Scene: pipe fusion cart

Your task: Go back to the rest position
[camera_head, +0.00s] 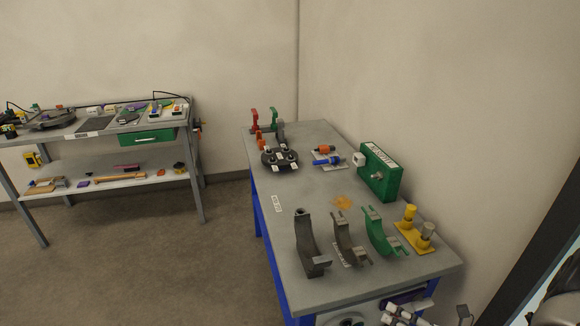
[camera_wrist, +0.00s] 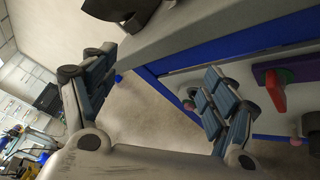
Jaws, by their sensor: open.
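My gripper (camera_wrist: 150,92) shows in the wrist view with its two padded fingers spread wide apart.
The grey-topped cart (camera_head: 315,205) stands against the wall with curved clamp shells, a green box (camera_head: 379,172), a dark round plate (camera_head: 280,160) and a yellow fitting (camera_head: 415,230) on it. A second workbench (camera_head: 90,128) stands at the left. Floor (camera_head: 130,260) between them is clear.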

